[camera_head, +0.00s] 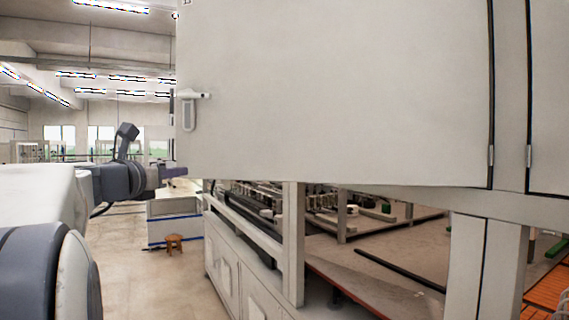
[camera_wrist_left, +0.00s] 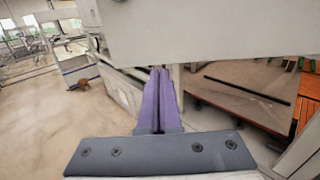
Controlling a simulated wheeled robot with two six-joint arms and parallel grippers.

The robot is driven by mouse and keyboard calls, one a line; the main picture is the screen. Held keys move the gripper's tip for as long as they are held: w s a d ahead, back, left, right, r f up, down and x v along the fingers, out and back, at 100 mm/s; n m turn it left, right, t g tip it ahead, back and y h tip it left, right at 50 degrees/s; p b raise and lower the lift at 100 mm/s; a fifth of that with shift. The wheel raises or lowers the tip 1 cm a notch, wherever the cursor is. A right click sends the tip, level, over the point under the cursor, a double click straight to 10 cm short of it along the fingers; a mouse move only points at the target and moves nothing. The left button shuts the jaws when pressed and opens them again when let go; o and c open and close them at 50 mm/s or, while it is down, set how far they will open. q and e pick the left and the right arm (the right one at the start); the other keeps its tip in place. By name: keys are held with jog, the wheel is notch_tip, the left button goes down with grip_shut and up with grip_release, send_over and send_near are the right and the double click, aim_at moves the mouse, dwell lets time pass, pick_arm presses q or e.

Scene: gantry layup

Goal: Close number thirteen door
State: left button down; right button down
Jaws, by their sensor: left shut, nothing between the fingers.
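A large pale grey door (camera_head: 340,90) fills the upper middle of the head view and stands swung out from its frame. Its lever handle (camera_head: 190,108) is near its left edge, and its hinge side is at the right. No number shows on it. My left gripper (camera_head: 178,171) is at the door's lower left corner, its fingers shut and empty. In the left wrist view the purple fingers (camera_wrist_left: 159,80) point forward, with tips just by the lower edge of the door (camera_wrist_left: 210,30). I cannot tell whether they touch it. My right gripper is not in view.
Below the door is an open bay with a long bench of white cabinets (camera_head: 240,280), a post (camera_head: 293,240) and a dark rod (camera_head: 400,270). A second panel (camera_head: 550,100) is at the far right. A small brown stool (camera_head: 174,242) stands on the open floor at the left.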

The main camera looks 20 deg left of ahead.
aim_at(210, 167)
pick_arm(q)
jog(key=w+p, duration=0.1)
jog(key=w, duration=0.2)
jog(key=w+p, duration=0.2)
jog(key=w, duration=0.1)
jog(key=w+a+p, duration=0.1)
jog(key=w+p, duration=0.1)
jog(key=w, duration=0.2)
jog(key=shift+r, duration=0.15)
jog(key=shift+w+a, duration=0.15)
jog(key=shift+w, duration=0.4)
